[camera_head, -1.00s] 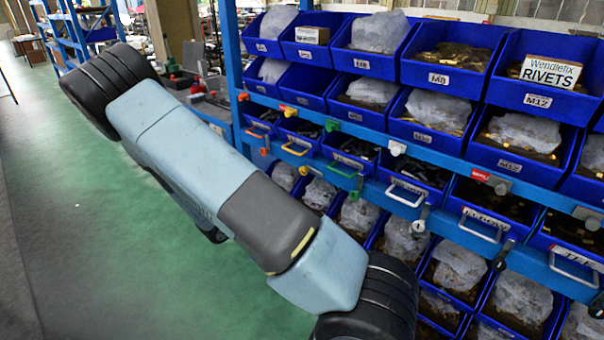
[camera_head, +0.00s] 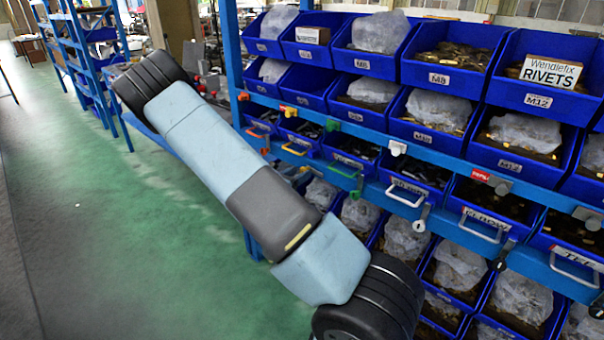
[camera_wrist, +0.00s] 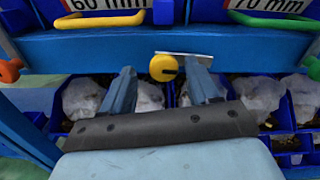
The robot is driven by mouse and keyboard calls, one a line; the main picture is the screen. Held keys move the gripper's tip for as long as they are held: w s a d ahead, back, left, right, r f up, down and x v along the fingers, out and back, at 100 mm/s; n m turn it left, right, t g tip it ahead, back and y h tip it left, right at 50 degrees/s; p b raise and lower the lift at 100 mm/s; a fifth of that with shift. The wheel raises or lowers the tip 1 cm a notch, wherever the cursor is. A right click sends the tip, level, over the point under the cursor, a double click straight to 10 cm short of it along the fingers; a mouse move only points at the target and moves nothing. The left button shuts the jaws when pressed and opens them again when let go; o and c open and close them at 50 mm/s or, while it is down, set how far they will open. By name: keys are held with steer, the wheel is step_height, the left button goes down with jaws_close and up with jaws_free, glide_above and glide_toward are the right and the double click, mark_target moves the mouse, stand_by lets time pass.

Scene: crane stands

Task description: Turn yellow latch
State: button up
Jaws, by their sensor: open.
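The yellow latch (camera_wrist: 163,67) is a round yellow knob with a dark slot on the blue rail, near the middle of the wrist view. A thin pale metal bar (camera_wrist: 190,57) extends right from behind it. My gripper (camera_wrist: 160,68) is open, with its two blue fingers pointing up at the rail. The latch appears between the fingertips in the picture, with gaps on both sides and nothing held. I cannot tell how far the fingers are from the rail. The head view shows my arm, but the gripper is out of sight there.
Above the rail are drawers with a yellow handle (camera_wrist: 100,20) and a green handle (camera_wrist: 275,20). An orange latch (camera_wrist: 10,70) is at left and a green one (camera_wrist: 312,68) at right. Bins of bagged parts (camera_wrist: 262,93) sit below. Green floor (camera_head: 170,250) is open at left.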

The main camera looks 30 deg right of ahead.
steer(key=shift+w+d, duration=0.1)
steer(key=shift+d, duration=0.25)
steer(key=shift+r, duration=0.1)
steer(key=c, duration=1)
steer(key=shift+w+a+n, duration=0.15)
steer(key=shift+n, duration=0.35)
steer(key=o, duration=1)
steer(key=v, duration=1.3)
steer(key=shift+a, duration=0.3)
